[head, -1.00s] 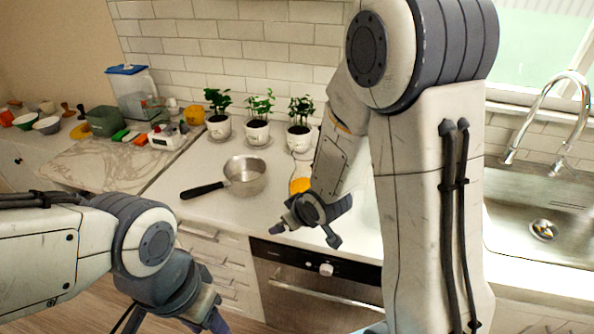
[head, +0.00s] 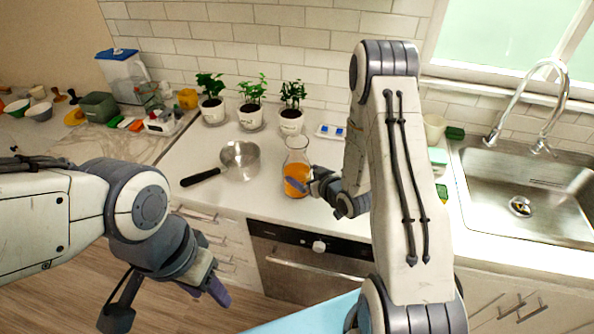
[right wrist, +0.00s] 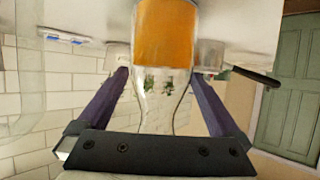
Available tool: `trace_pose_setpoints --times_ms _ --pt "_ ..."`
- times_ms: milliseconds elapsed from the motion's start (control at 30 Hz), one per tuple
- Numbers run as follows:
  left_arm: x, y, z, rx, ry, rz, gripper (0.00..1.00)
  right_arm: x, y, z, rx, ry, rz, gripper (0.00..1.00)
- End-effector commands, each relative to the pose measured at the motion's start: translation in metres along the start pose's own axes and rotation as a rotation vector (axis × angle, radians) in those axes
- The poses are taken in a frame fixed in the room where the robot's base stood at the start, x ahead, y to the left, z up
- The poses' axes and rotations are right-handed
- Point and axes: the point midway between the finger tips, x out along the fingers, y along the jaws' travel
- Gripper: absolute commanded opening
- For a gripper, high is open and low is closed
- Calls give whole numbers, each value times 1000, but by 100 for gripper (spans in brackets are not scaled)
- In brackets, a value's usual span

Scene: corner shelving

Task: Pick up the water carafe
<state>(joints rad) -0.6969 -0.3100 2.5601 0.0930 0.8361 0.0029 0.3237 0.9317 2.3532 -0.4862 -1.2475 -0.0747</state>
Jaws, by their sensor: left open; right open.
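A clear glass carafe (head: 299,148) with orange contents in its lower part stands upright on the counter, left of my right forearm. My right gripper (head: 318,192) is low beside it, with one purple finger across its front. In the right wrist view the carafe (right wrist: 165,35) appears upside down between the two open fingers (right wrist: 160,80), its clear neck towards the palm. A gap shows beside the neck; whether the fingertips touch the glass I cannot tell. My left gripper (head: 165,300) is open and empty, in front of the counter at lower left.
A metal saucepan (head: 240,160) lies left of the carafe, handle pointing left. Several potted plants (head: 250,118) stand behind it along the tiled wall. A blue-and-white tray (head: 330,131) lies behind the carafe. The sink (head: 535,190) is at right. Counter around the saucepan is clear.

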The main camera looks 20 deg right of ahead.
Motion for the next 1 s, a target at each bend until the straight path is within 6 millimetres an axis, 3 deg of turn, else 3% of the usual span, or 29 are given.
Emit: trace_pose_setpoints --times_ms 200,333,667,933,1000 --pt "-22 2 -1 2 0 0 50 25 -3 0 0 -3 -3 100" --pt "-26 2 -2 4 0 0 50 42 -2 1 0 0 -2 100" --pt "-27 2 -1 4 0 0 50 50 -2 4 0 -1 0 100" --pt "-27 2 -1 4 0 0 50 49 -2 3 0 -1 0 1" --pt "-27 2 -1 4 0 0 50 50 -1 0 -1 7 0 0"
